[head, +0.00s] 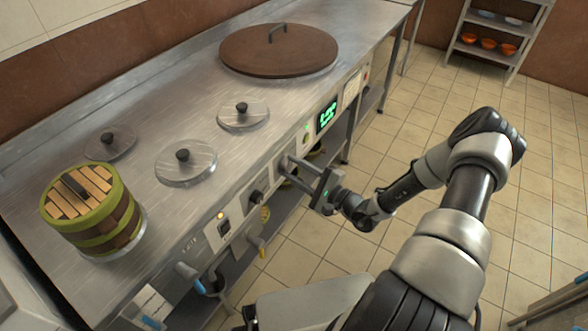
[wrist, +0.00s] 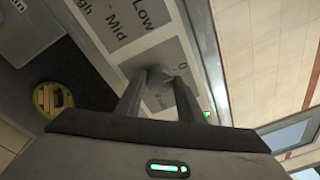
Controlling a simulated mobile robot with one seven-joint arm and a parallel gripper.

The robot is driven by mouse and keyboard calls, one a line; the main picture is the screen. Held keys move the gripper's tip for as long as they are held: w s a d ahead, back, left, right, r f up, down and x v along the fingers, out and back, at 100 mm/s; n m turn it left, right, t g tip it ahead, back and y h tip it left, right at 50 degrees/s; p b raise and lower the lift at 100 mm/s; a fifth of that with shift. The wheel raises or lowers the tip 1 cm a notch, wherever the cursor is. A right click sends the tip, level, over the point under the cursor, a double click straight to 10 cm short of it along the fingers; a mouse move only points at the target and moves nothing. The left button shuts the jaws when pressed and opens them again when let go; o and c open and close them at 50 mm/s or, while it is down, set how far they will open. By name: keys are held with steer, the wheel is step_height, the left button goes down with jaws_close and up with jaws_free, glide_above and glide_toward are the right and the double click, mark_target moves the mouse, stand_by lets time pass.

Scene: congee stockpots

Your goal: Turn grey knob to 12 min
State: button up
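My gripper (head: 282,166) is at the front panel of the steel cooker, its two fingers parted and pointing at the panel. In the wrist view, the fingers (wrist: 157,82) reach towards the grey knob (wrist: 158,73), which shows as a small grey shape between the fingertips, mostly hidden. I cannot tell whether they touch it. A "0" mark stands right of the knob, and a plate with "Low", "Mid" and a cut-off "High" is above. No pointer or 12 min mark is readable. In the head view the fingers hide the knob.
Taps (head: 190,273) stick out lower left. A wooden bucket (head: 92,212) and steel lids (head: 186,165) stand on top.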

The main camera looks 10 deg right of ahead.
steer(key=shift+c, duration=0.9)
